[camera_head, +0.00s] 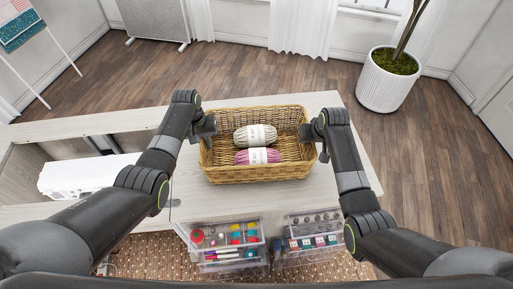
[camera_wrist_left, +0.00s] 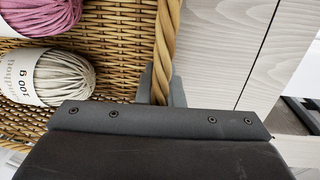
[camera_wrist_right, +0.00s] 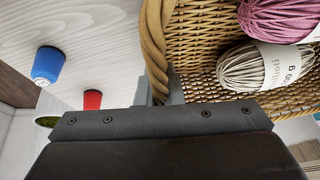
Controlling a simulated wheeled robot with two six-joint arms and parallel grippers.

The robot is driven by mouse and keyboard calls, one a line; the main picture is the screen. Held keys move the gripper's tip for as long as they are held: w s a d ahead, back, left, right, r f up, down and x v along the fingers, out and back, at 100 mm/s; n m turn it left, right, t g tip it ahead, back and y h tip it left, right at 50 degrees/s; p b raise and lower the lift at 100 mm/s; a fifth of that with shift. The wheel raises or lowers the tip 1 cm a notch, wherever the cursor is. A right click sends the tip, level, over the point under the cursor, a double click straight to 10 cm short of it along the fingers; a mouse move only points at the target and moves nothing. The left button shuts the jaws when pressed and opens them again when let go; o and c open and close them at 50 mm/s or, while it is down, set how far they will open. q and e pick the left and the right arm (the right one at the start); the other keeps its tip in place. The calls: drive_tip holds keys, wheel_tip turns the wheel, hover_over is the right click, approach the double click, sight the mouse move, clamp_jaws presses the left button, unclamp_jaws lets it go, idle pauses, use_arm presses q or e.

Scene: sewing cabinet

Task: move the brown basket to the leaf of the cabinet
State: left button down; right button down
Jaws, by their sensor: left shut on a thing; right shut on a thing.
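The brown wicker basket (camera_head: 260,175) is over the pale wooden cabinet top (camera_head: 330,190) in the head view. It holds a grey yarn skein (camera_head: 255,135) and a pink yarn skein (camera_head: 257,156). My left gripper (camera_head: 207,134) is shut on the basket's left rim, which also shows in the left wrist view (camera_wrist_left: 164,45). My right gripper (camera_head: 314,131) is shut on its right rim, seen in the right wrist view (camera_wrist_right: 153,40). The basket looks level. I cannot tell whether its bottom touches the wood. A seam in the top shows in the left wrist view.
A blue spool (camera_wrist_right: 48,64) and a red spool (camera_wrist_right: 92,99) stand on the wood beside the basket's right end. Clear drawers of sewing supplies (camera_head: 228,241) are below the front edge. A white machine (camera_head: 85,174) sits in the opening left. A potted plant (camera_head: 388,83) stands beyond.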

use_arm(q)
drive_tip(key=shift+r, duration=0.15)
use_arm(e)
drive_tip(key=shift+r, duration=0.1)
